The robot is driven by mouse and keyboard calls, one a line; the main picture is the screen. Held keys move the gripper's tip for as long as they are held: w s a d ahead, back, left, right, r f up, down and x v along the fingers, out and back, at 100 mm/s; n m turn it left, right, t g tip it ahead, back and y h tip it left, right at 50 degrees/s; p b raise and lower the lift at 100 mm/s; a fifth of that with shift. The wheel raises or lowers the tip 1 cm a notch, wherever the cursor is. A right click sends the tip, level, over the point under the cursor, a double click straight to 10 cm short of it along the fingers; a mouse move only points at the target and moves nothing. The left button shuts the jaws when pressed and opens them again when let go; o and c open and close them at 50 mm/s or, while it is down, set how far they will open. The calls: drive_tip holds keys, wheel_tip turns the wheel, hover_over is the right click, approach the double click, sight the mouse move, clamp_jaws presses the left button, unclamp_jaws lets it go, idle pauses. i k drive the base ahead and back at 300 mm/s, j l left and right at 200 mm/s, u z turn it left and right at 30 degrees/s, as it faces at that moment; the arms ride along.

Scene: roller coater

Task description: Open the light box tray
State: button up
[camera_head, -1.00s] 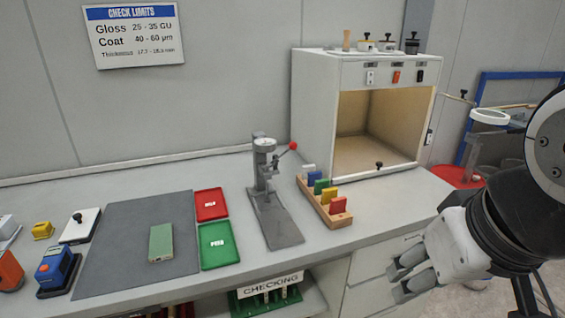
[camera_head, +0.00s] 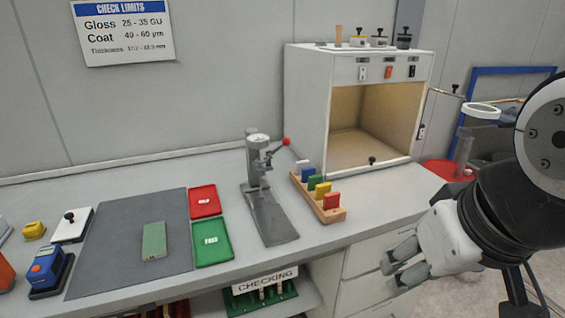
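The light box (camera_head: 305,105) is a white cabinet with a lit, open-fronted chamber, at the back right of the bench. Its tray (camera_head: 372,173) shows as a thin front edge at the bottom of the opening, with a small black knob (camera_head: 372,160), and looks pushed in. My gripper (camera_head: 392,274) is at the lower right, in front of the bench drawers. It is below and to the right of the light box, apart from it. Its two fingers are spaced apart with nothing seen between them.
A wooden rack (camera_head: 318,197) of coloured blocks stands just left of the light box front. A gauge stand (camera_head: 262,190) is left of it. Red (camera_head: 205,200) and green (camera_head: 212,240) trays lie further left. A magnifier lamp (camera_head: 482,110) stands at the right.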

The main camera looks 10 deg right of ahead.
sight(348, 153)
drive_tip(key=i+z, duration=0.1)
drive_tip(key=i, duration=0.5)
drive_tip(key=i+j+z, duration=0.15)
drive_tip(key=i, duration=0.45)
